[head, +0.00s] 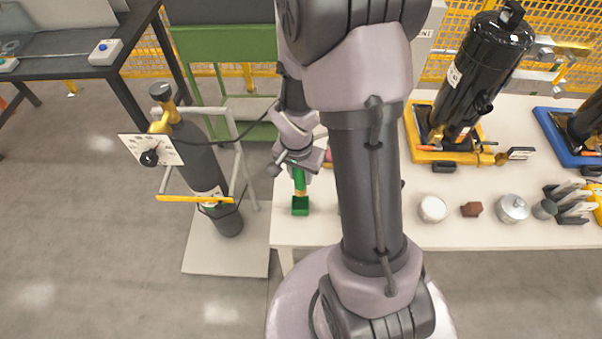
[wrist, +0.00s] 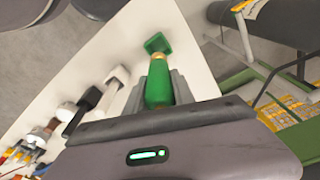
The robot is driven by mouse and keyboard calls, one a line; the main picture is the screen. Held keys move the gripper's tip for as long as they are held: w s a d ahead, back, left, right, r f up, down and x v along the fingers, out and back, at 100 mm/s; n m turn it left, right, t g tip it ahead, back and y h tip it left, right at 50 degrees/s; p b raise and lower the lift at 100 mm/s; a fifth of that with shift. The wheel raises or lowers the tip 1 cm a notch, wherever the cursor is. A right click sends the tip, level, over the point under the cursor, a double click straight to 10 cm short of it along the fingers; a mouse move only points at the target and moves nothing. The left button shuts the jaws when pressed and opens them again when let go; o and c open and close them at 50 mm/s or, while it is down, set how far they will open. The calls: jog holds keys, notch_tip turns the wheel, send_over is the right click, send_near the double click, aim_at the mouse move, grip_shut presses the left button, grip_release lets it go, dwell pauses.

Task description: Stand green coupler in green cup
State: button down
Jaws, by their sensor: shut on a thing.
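My gripper (head: 299,164) is shut on the green coupler (head: 299,182), above the left end of the white table. In the wrist view the coupler (wrist: 158,88) sits between the grey fingers, with its brass end pointing away from my gripper. The green cup (head: 300,207) stands on the table near its left front corner. The cup also shows in the wrist view (wrist: 157,43), right beyond the brass end. The coupler's brass end is at or just over the cup; I cannot tell whether it is inside. My arm hides the middle of the table.
A dark gas cylinder (head: 205,170) on a trolley stands left of the table. Floor in front is clear.

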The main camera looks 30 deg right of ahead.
aim_at(297, 170)
notch_tip(297, 170, down, 9)
jog(key=b, duration=1)
jog(key=shift+f+b, duration=0.65)
jog(key=shift+f, duration=0.05)
jog(key=c, duration=1)
grip_release()
jog(key=shift+o, duration=0.2)
notch_tip(297, 170, up, 17)
jog(key=s+a+p, duration=0.1)
jog(key=p, duration=0.7)
jog(key=shift+a+r, duration=0.2)
jog(key=shift+a, duration=0.2)
